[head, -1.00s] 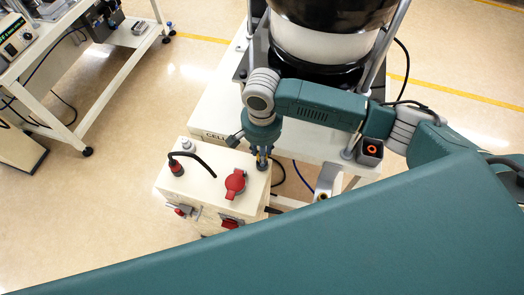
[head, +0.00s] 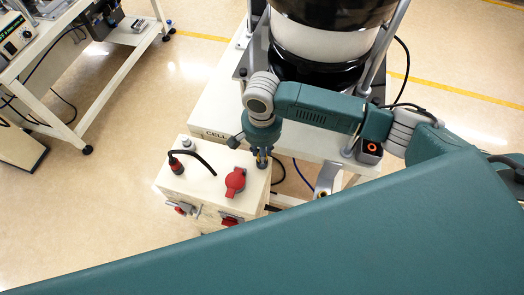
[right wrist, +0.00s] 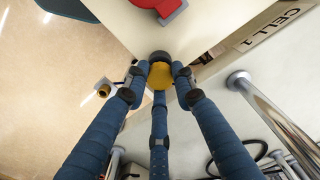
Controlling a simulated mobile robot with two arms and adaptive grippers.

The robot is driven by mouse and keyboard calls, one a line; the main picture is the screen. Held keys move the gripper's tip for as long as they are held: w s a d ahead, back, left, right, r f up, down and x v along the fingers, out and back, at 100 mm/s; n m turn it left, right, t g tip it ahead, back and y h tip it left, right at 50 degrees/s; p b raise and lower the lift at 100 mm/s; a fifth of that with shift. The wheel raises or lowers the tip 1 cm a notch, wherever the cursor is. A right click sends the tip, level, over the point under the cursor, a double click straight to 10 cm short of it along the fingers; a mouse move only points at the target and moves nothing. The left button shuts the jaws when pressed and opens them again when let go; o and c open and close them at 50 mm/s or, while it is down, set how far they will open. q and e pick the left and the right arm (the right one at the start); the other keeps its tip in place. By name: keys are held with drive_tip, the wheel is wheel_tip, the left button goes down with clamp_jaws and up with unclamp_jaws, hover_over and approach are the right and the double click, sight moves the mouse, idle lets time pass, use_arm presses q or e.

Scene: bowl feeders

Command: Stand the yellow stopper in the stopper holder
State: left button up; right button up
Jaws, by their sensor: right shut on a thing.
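My right gripper (head: 262,158) points down at the back right corner of the white box. In the right wrist view its blue fingers (right wrist: 160,78) are closed around the yellow stopper (right wrist: 161,75). A dark round fitting (right wrist: 159,57) shows just beyond the stopper on the box top; I cannot tell whether the stopper is seated in it or just clear. A dark square holder with an orange ring (head: 371,149) stands at the right on the white bench, likely the stopper holder. My left gripper is out of view.
A large drum (head: 325,40) stands behind on the bench. Open floor lies left, with another bench (head: 120,55) beyond.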

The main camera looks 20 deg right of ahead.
drive_tip(key=shift+f, duration=0.4)
drive_tip(key=o, duration=1.2)
wheel_tip(320, 180, up, 5)
drive_tip(key=p, duration=0.7)
drive_tip(key=shift+r, duration=0.15)
drive_tip(key=shift+r+p, duration=0.8)
drive_tip(key=shift+r, duration=0.2)
drive_tip(key=shift+r, duration=1.95)
